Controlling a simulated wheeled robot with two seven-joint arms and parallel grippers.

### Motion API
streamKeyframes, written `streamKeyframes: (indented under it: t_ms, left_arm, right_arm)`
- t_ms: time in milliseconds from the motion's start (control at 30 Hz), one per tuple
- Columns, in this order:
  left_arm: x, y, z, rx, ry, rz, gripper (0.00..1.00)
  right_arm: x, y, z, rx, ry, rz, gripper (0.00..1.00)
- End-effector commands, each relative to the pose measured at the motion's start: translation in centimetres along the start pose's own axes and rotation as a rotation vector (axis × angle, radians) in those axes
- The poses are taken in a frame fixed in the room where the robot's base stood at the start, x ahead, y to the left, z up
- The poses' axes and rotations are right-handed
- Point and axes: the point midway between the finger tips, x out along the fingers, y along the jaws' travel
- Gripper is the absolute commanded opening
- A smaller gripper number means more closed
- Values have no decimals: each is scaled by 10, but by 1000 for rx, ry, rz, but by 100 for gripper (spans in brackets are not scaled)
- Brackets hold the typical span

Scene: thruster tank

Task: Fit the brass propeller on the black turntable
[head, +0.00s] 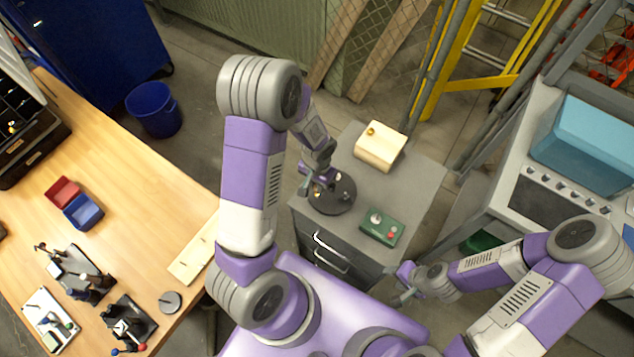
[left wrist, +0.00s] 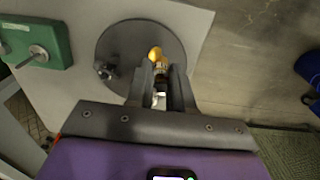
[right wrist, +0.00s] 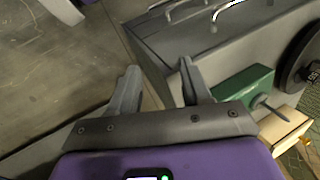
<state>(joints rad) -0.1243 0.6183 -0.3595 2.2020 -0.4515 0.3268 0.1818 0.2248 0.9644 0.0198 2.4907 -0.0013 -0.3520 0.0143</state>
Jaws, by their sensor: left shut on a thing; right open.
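The black turntable (head: 333,197) is a round dark disc on top of a grey cabinet. It fills the upper middle of the left wrist view (left wrist: 118,42) and shows at the right edge of the right wrist view (right wrist: 300,50). My left gripper (head: 318,181) is over the turntable, its fingers (left wrist: 161,82) shut on a small brass piece, which I take for the brass propeller (left wrist: 156,55). The fingers hide most of it, and I cannot tell whether it touches the disc. My right gripper (right wrist: 158,82) is open and empty, beside the cabinet front.
On the cabinet (head: 410,190) stand a green control box (head: 381,228) and a cream block (head: 380,147) with a brass knob. A wooden bench (head: 130,185) with red and blue bins is at left. A blue bucket (head: 154,109) stands on the floor.

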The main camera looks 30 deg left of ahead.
Motion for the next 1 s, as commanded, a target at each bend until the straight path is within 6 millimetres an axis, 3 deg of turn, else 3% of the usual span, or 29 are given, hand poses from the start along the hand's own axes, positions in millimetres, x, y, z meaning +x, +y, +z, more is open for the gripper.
streamKeyframes:
  t_ms: [1000]
  left_arm:
    - [18,0,0,0,-1,0,0]
  right_arm:
    - [16,7,-2,3,2,2,48]
